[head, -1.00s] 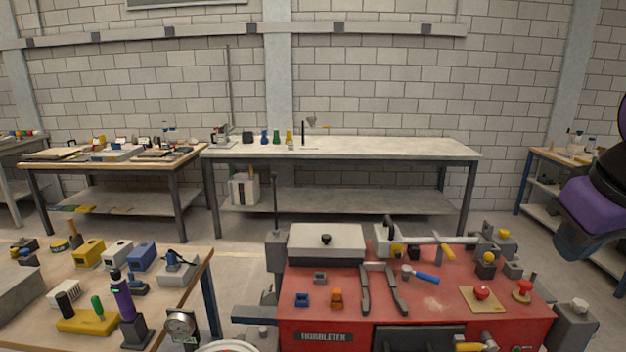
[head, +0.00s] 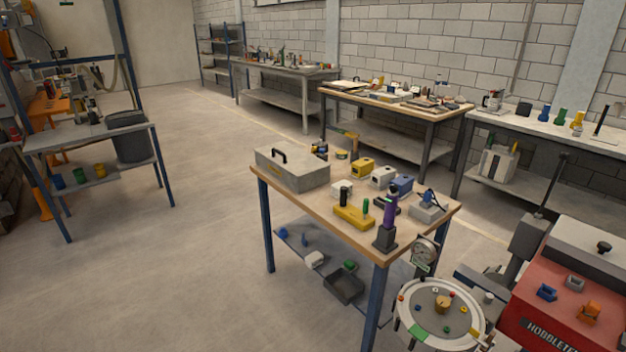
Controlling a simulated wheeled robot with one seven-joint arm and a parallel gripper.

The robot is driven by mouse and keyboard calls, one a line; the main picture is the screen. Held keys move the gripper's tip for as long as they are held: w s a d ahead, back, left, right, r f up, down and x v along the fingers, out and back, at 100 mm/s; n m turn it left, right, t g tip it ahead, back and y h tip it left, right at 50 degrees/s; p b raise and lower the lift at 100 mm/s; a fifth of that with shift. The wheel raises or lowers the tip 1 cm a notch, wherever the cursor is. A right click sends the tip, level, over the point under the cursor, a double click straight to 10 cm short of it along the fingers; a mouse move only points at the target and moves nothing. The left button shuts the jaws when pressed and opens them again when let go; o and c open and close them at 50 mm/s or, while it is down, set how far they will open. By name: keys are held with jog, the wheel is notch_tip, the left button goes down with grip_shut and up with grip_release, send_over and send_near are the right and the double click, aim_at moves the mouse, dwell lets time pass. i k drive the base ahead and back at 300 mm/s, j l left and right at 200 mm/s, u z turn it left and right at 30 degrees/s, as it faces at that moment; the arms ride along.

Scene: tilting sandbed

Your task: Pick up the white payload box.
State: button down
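A white box (head: 383,177) that fits the payload box stands on the wooden-topped table (head: 268,176) in the middle of the head view. It sits in a row between a yellow box (head: 362,167) and a blue box (head: 401,186). A smaller white block (head: 339,189) lies in front of the row, partly hidden by a black-topped item. Another white object (head: 314,260) is on the table's lower shelf. My gripper is not in view.
A grey case with a handle (head: 293,170) fills the table's left end. A yellow tool stand (head: 354,217) and a purple-handled tool (head: 390,211) stand at the front. A round sand tray (head: 403,336) and red bench (head: 540,318) are at right.

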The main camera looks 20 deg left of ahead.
aim_at(381, 178)
jog(key=u, duration=0.65)
jog(key=z, duration=0.25)
jog(key=i+j+z, duration=0.2)
jog(key=j+z, duration=0.2)
jog(key=i+j+z, duration=0.1)
jog(key=j+z, duration=0.3)
jog(key=i+j+z, duration=0.15)
jog(key=j, duration=0.65)
jog(key=i+j+z, duration=0.2)
jog(key=j, duration=0.6)
jog(key=j+z, duration=0.15)
jog(key=j, duration=2.65)
jog(key=i+z, duration=0.05)
